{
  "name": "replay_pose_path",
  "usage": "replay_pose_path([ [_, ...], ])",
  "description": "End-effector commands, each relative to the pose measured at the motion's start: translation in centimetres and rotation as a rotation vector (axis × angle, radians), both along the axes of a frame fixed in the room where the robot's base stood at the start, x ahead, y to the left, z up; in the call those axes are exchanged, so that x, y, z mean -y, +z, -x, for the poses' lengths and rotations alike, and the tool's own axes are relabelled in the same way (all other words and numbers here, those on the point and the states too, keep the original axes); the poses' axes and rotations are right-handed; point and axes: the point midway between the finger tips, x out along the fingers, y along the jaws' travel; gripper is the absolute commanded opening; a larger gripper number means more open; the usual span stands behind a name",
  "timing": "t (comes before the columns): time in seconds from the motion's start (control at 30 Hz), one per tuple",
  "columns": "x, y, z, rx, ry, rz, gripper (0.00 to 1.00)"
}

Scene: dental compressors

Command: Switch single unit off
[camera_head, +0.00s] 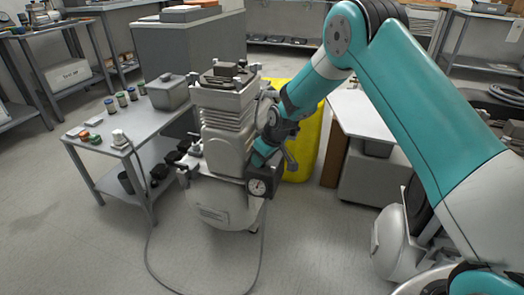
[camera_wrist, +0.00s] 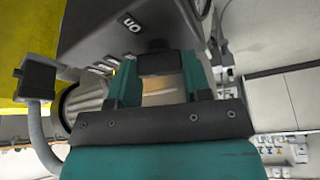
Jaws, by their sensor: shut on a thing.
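The single compressor unit (camera_head: 222,140) stands on the floor in the middle of the head view, with a grey ribbed body and a rounded tank below. A dark box with a round gauge (camera_head: 258,187) is on its right side. My gripper (camera_head: 262,155) reaches this box from the upper right; its fingertips are largely hidden there. In the wrist view, the teal fingers of my gripper (camera_wrist: 158,78) are shut on a dark switch knob (camera_wrist: 160,62) under the dark housing (camera_wrist: 90,30). An "ON" label (camera_wrist: 131,22) shows upside down on the housing.
A grey side table (camera_head: 110,130) with small jars stands left of the unit. A yellow container (camera_head: 306,140) stands behind my wrist. Another white tank unit (camera_head: 395,240) is at lower right. A hose (camera_head: 150,250) runs over the floor. Open floor lies at the left front.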

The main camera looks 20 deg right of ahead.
Motion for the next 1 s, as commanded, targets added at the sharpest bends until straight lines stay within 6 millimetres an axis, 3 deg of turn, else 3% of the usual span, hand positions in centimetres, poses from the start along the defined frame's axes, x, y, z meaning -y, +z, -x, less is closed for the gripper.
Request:
replay_pose_path([
  [0.5, 0.17, 0.15, -0.21, 0.003, 0.331, 0.001, 0.21],
  [1.0, 0.26, 0.05, -0.25, 0.003, 0.391, 0.003, 0.21],
])
